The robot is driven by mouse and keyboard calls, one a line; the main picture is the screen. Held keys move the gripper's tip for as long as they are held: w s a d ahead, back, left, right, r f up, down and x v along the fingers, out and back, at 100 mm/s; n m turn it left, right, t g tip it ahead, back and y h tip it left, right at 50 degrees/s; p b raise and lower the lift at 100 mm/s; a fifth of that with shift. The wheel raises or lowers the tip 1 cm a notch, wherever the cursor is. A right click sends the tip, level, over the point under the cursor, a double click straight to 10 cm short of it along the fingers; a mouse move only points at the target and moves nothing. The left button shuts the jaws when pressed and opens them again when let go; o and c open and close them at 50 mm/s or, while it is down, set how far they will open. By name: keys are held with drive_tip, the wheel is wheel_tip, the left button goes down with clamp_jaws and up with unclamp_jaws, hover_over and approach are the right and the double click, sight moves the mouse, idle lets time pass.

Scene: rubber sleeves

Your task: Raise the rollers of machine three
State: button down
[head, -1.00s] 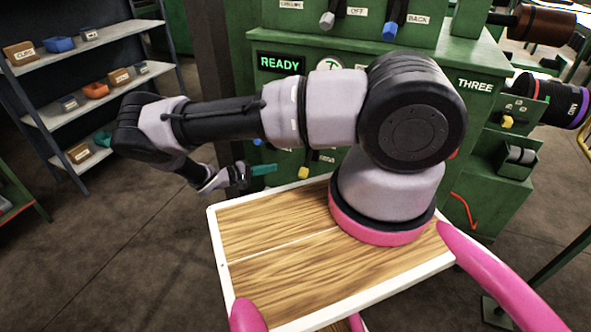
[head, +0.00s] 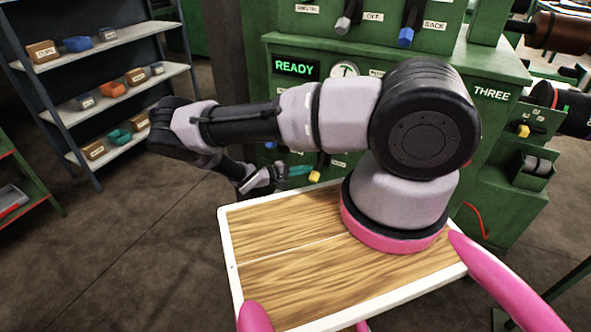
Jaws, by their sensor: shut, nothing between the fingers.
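Machine three is the green machine (head: 450,105) in the head view, labelled THREE, with a lit READY display (head: 295,66). A yellow-ended lever (head: 315,175) shows low on its front, and another yellow knob (head: 524,131) is on the right-hand unit. A grey-handled lever (head: 347,22) and a blue-handled lever (head: 407,33) hang from the upper panel. My gripper (head: 304,170), with teal fingers, is shut and empty. In the picture its tips lie beside the low yellow-ended lever; whether they touch it I cannot tell. My arm hides part of the front panel.
A grey shelf (head: 120,87) with small bins and boxes stands at the left. A green rack (head: 25,205) is at the left edge. Dark rollers (head: 562,30) project at the upper right. Open floor (head: 120,260) lies at the lower left.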

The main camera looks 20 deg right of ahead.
drive_tip(key=shift+s+a+r, duration=0.1)
drive_tip(key=shift+s+r, duration=0.05)
drive_tip(key=shift+s, duration=0.45)
drive_tip(key=shift+s+a+r, duration=0.1)
drive_tip(key=shift+s+r, duration=0.05)
drive_tip(key=shift+s, duration=0.45)
drive_tip(key=shift+s+a+r+n+g+y, duration=0.15)
drive_tip(key=shift+r+n+g+y, duration=0.1)
drive_tip(key=shift+r+y, duration=0.2)
drive_tip(key=shift+s+a+r+n+g+y, duration=0.15)
drive_tip(key=shift+r+n+y, duration=0.1)
drive_tip(key=shift+r+y, duration=0.15)
wheel_tip(320, 180, up, 6)
drive_tip(key=n+g+y, duration=0.3)
drive_tip(key=g+y, duration=0.1)
drive_tip(key=y, duration=0.2)
drive_tip(key=shift+r, duration=0.95)
